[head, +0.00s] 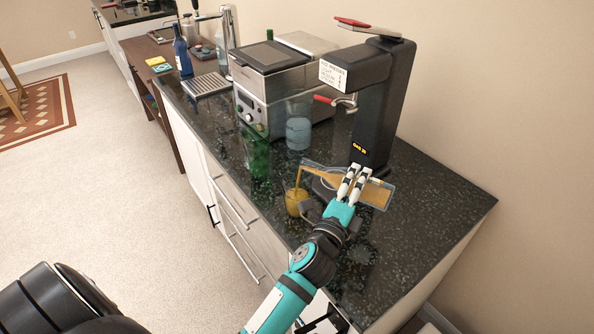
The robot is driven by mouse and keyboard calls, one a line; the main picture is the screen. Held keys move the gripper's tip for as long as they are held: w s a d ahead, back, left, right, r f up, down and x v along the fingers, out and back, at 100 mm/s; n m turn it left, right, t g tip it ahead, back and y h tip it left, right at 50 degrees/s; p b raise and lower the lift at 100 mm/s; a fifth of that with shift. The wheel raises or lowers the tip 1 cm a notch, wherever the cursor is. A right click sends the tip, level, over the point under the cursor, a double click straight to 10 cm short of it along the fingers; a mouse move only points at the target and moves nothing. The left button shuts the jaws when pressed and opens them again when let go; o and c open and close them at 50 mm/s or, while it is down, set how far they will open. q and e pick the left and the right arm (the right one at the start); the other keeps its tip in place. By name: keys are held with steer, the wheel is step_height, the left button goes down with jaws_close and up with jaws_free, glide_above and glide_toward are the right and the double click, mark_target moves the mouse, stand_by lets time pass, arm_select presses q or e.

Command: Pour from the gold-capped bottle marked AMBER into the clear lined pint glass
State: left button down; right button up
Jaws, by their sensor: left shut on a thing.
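My left gripper (354,180) is shut on a clear bottle (382,195) of amber liquid above the counter. The bottle lies almost level, with its mouth to the left. An amber stream (298,178) falls from the mouth into a glass (296,203) below. That glass stands near the counter's front edge and holds amber liquid. I cannot make out its lines, and no gold cap or AMBER marking is readable on the bottle. My fingers hide part of the bottle. My right gripper is not in view.
On the dark counter (440,215), a green glass (256,155) and a pale blue glass (298,130) stand left of the pour. A black dispenser (375,110) with a red-handled tap stands behind it. A silver machine (262,85) stands farther back. The counter's right end is clear.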

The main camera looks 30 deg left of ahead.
arm_select(q)
steer(key=shift+r+n+p, duration=0.3)
steer(key=shift+r+n, duration=0.2)
steer(key=shift+n, duration=0.1)
stand_by(1.7)
